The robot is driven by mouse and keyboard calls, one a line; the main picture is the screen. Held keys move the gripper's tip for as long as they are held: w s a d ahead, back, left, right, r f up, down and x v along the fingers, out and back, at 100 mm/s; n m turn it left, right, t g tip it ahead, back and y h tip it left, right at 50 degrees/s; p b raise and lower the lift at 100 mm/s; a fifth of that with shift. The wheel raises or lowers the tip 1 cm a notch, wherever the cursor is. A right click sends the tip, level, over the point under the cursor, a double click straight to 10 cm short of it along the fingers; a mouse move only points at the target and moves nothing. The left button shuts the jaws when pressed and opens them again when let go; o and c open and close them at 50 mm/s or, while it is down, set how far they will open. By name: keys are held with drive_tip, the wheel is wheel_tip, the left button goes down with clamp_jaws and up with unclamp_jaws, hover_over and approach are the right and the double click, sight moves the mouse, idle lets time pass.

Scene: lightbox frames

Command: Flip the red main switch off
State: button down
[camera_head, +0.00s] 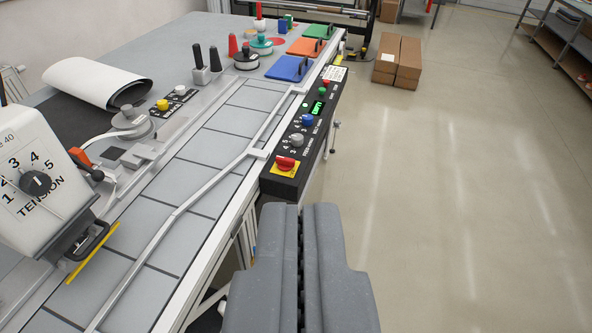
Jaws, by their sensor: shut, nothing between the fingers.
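A red knob-like switch (286,163) sits on a yellow plate at the near end of a black control panel (283,184). The panel is fixed along the right edge of the long table. I cannot tell the switch's position from its markings. My gripper (300,208) is shut and empty, its two grey fingers side by side at the bottom centre. In the picture its tips are just below the near end of the panel, apart from the red switch. Beyond the switch are a grey dial (296,139), a blue knob (307,120), a small green display (317,108) and a smaller red button (325,83).
A white machine head with a tension dial (38,183) stands at the left. A metal rail (174,215) runs along the tiled table surface (157,240). Blue (290,69), orange (305,47) and green pads lie farther back. Cardboard boxes (408,62) stand on the clear floor at right.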

drive_tip(key=w+d+f+n+g+h+p, duration=0.1)
drive_tip(key=w+d+f+n+h, duration=0.15)
drive_tip(key=w+f+n, duration=0.5)
drive_tip(key=w+d+f+n+g+h+p, duration=0.1)
drive_tip(key=w+f+n+h+p, duration=0.2)
drive_tip(key=w, duration=0.7)
drive_tip(key=w+d+f+n+h, duration=0.1)
drive_tip(key=w+f+n+h, duration=0.1)
drive_tip(key=w+f+n, duration=0.55)
drive_tip(key=w+a+f+n+y, duration=0.1)
drive_tip(key=w+a+f+n, duration=0.2)
drive_tip(key=f, duration=0.5)
drive_tip(key=w+a+f+n+y+p, duration=0.1)
drive_tip(key=w+a+f+n, duration=0.2)
drive_tip(key=w+f+n, duration=0.2)
drive_tip(key=w+a+f+n+y+p, duration=0.1)
drive_tip(key=w+a+f+n, duration=0.3)
drive_tip(key=f, duration=0.8)
drive_tip(key=shift+w+n, duration=0.35)
drive_tip(key=shift+n, duration=0.75)
